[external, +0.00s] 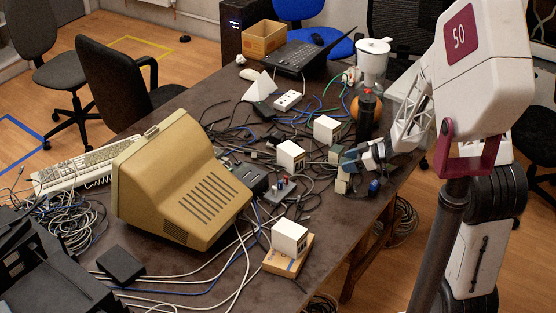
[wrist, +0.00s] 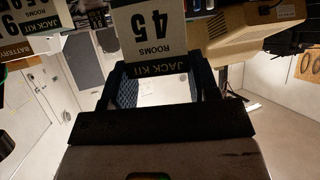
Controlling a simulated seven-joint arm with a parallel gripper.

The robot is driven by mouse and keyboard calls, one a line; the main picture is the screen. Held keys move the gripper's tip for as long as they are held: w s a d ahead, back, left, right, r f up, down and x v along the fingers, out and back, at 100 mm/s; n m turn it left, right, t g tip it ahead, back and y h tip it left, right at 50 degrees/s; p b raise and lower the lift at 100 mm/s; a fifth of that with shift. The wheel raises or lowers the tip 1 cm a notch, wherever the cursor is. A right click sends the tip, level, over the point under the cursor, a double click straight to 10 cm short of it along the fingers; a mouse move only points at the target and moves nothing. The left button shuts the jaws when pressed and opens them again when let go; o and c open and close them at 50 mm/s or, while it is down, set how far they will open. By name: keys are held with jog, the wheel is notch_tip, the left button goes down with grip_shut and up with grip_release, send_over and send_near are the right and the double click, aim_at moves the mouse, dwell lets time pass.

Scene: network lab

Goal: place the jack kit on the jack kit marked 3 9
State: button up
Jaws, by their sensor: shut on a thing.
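My gripper (wrist: 157,72) is shut on a jack kit marked 45 (wrist: 160,28), a box with a pale label and dark band, upside down in the wrist view. In the external view my gripper (external: 354,160) is low over the right side of the table, with a small box (external: 343,184) at its fingers.
White boxes (external: 290,156), (external: 327,129) and (external: 289,239) stand around the table, the nearest on a tan box (external: 287,259). A beige monitor (external: 182,180) stands to the left. Cables cover much of the table. A dark bottle (external: 366,113) stands behind my gripper.

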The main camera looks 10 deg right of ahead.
jog(key=o, duration=1)
jog(key=shift+r, duration=0.15)
jog(key=shift+v, duration=6)
